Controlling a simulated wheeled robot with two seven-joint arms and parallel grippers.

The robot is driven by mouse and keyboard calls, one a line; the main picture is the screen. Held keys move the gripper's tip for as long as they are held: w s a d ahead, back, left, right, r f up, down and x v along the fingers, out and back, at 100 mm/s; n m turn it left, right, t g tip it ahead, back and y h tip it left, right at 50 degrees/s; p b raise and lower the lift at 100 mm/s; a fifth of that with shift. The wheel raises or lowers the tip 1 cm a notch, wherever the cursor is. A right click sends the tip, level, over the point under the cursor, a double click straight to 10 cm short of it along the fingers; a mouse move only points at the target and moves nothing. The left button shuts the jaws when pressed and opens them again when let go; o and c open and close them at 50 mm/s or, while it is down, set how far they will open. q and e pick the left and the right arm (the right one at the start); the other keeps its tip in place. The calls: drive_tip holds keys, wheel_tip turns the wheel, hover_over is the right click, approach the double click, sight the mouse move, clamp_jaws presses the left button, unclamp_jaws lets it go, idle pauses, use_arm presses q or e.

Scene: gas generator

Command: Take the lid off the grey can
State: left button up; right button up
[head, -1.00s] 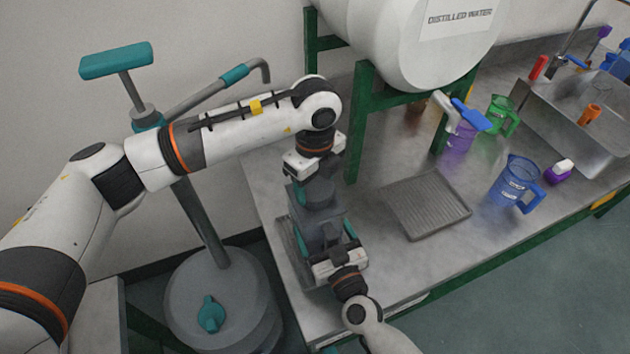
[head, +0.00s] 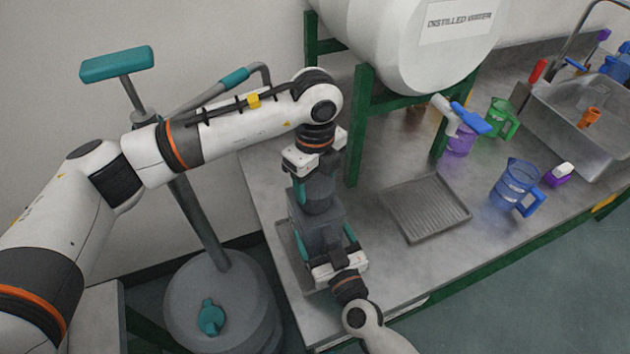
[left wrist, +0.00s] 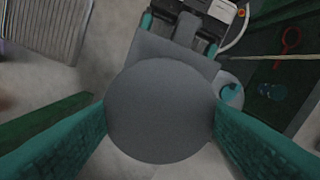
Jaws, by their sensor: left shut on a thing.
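The grey can (head: 316,237) is a square-bodied container standing on a tray near the left end of the bench. My left gripper (head: 315,185) points down from above, its teal fingers shut on the round grey lid (head: 316,199). In the left wrist view the lid (left wrist: 161,112) is a plain grey disc between the two fingers, hiding most of the can (left wrist: 172,52) below. I cannot tell whether a gap separates lid and can. My right gripper (head: 335,246) comes from the front, its teal fingers along the can's sides, holding it.
A ribbed grey tray (head: 425,207) lies to the right. A blue jug (head: 514,183), purple and green jugs (head: 503,118) and a sink (head: 585,125) stand farther right. The distilled water tank (head: 410,40) on its green stand (head: 362,125) is close behind the left arm.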

sight(315, 184)
use_arm(q)
drive_tip(key=shift+r, duration=0.2)
drive_tip(key=shift+r, duration=1.95)
use_arm(e)
drive_tip(key=o, duration=1.7)
use_arm(q)
drive_tip(key=shift+f+b, duration=0.85)
use_arm(e)
drive_tip(key=v, duration=1.2)
